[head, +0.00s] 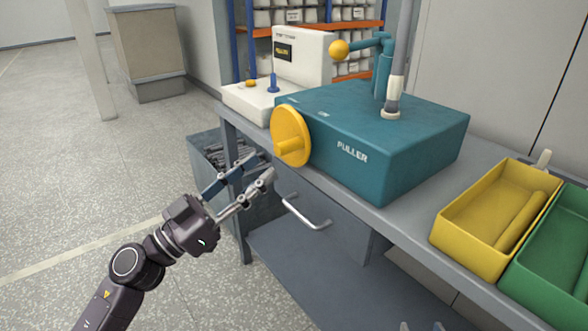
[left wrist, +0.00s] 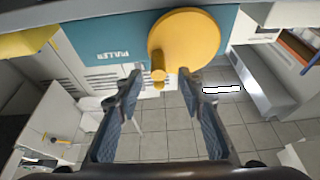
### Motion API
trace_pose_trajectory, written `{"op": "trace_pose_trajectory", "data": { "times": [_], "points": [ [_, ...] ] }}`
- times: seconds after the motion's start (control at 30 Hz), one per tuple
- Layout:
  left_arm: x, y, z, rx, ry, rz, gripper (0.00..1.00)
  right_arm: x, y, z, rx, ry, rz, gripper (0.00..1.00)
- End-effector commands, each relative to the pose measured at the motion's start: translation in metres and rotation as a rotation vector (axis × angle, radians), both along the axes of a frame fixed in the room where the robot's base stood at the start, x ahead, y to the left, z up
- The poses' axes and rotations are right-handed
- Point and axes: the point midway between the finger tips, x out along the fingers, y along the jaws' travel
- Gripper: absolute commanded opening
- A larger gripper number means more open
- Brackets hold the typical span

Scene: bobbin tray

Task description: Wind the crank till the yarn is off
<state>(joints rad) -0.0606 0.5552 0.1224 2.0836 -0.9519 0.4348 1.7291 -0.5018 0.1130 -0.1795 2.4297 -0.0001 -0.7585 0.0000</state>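The teal puller (head: 400,150) stands on the bench with a yellow crank wheel (head: 287,125) on its left side. The crank's yellow handle peg (head: 289,147) sticks out low on the wheel. My left gripper (head: 259,172) is open and empty, just left of and below the peg, apart from it. In the left wrist view the peg (left wrist: 158,77) appears between the open fingertips, in front of the wheel (left wrist: 187,42). A grey upright tube (head: 399,50) with a pale collar stands on top of the puller. I cannot make out yarn. My right gripper's tips (head: 423,326) show apart at the bottom edge.
A teal arm with a yellow ball (head: 339,49) rises from the puller's top. A white device (head: 302,57) stands behind it. A yellow bin (head: 465,256) and green bin (head: 520,284) sit on the bench at right. A drawer handle (head: 306,213) juts out below the crank.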

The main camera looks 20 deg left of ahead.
Motion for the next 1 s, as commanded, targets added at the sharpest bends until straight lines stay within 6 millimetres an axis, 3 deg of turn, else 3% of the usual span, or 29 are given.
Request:
{"op": "trace_pose_trajectory", "data": {
  "times": [0.2, 0.6, 1.0],
  "points": [
    [0.007, -0.009, 0.009, -0.017, 0.006, -0.021, 0.36, -0.002, -0.001, 0.007, 0.001, -0.007, -0.001, 0.40],
    [0.048, -0.040, 0.030, -0.018, 0.007, -0.019, 0.36, -0.011, -0.005, -0.008, -0.016, 0.064, -0.005, 0.40],
    [0.055, -0.046, 0.032, -0.018, 0.009, -0.018, 0.36, -0.014, -0.006, -0.012, -0.020, 0.086, -0.007, 0.40]
  ]
}}
